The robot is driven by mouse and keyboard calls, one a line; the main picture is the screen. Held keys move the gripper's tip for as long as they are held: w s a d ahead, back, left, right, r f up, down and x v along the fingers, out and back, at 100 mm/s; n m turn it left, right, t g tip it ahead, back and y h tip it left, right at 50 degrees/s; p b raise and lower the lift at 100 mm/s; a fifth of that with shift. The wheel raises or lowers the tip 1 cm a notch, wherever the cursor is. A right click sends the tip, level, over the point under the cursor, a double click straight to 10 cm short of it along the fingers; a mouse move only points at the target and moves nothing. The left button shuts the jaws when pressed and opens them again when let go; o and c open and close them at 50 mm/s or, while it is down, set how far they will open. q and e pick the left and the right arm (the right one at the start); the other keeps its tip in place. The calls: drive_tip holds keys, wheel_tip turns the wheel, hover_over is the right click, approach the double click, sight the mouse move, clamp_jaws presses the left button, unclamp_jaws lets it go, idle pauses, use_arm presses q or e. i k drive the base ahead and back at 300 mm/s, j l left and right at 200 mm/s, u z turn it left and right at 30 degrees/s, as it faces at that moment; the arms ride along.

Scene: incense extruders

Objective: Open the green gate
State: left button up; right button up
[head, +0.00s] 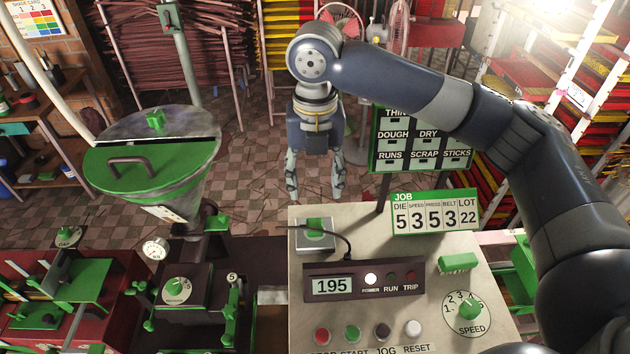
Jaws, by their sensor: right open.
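My right gripper (314,190) hangs pointing down, just behind the back edge of the control panel. Its two fingers are apart with nothing between them. Several green parts are in view, and I cannot tell for sure which is the gate. A metal hopper (185,195) at the left has a half-round green lid (150,170) with a grey handle, and the lid lies flat across the hopper's mouth. A small green part (216,223) sits low beside the hopper. The right gripper is to the right of the hopper and apart from it. My left gripper is not in view.
The beige control panel (400,315) carries a green switch (315,226), a display reading 195, buttons and a speed dial (468,306). A job sign (435,213) stands at its back. A dark machine with green knobs (176,290) is left. Open tiled floor (255,165) lies behind.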

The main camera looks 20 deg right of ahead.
sight(220, 222)
drive_tip(key=k+j, duration=1.2)
drive_tip(key=j, duration=0.2)
